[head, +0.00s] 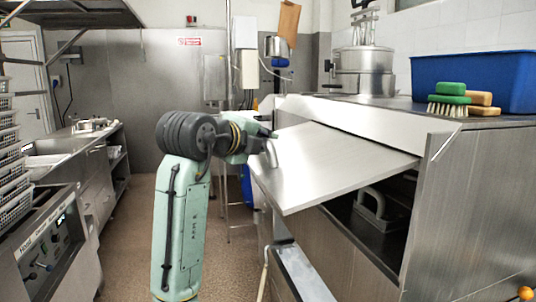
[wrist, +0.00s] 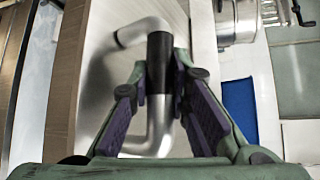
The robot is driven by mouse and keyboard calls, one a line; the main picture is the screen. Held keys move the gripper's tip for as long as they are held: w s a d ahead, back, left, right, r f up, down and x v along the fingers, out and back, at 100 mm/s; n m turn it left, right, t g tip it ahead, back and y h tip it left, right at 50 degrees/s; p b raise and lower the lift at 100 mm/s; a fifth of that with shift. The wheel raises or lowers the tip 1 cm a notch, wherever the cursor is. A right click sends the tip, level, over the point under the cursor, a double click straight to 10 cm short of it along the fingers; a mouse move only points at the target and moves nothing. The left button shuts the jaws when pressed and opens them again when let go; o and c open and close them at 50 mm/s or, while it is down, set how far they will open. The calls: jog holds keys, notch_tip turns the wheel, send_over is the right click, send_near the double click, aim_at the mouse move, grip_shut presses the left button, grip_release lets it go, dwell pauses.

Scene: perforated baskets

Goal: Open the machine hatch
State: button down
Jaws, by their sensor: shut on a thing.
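The machine hatch (head: 330,160) is a flat steel panel on the front of the steel machine at the right. In the head view it stands tilted outward, with a dark opening below its lower edge. A bent metal handle with a black middle sleeve (wrist: 160,60) shows in the wrist view. My gripper (wrist: 160,95) is shut on this handle, its purple-padded fingers on either side of it. In the head view my gripper (head: 262,148) is at the hatch's left edge, and my arm partly hides the grip.
A grey curved part (head: 372,203) shows inside the opening. White baskets (head: 12,150) are stacked at the far left. The floor aisle (head: 135,200) left of my arm is clear.

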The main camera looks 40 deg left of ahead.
jog(key=shift+w+d+r+m+g+y+p, duration=0.15)
jog(key=shift+r+m+g, duration=0.35)
jog(key=shift+r, duration=1)
jog(key=shift+w+r+m+g+y+p, duration=0.25)
jog(key=shift+r+g, duration=0.45)
jog(key=shift+r, duration=0.75)
jog(key=shift+s, duration=0.1)
jog(key=c, duration=1.5)
grip_release()
jog(key=v, duration=1.2)
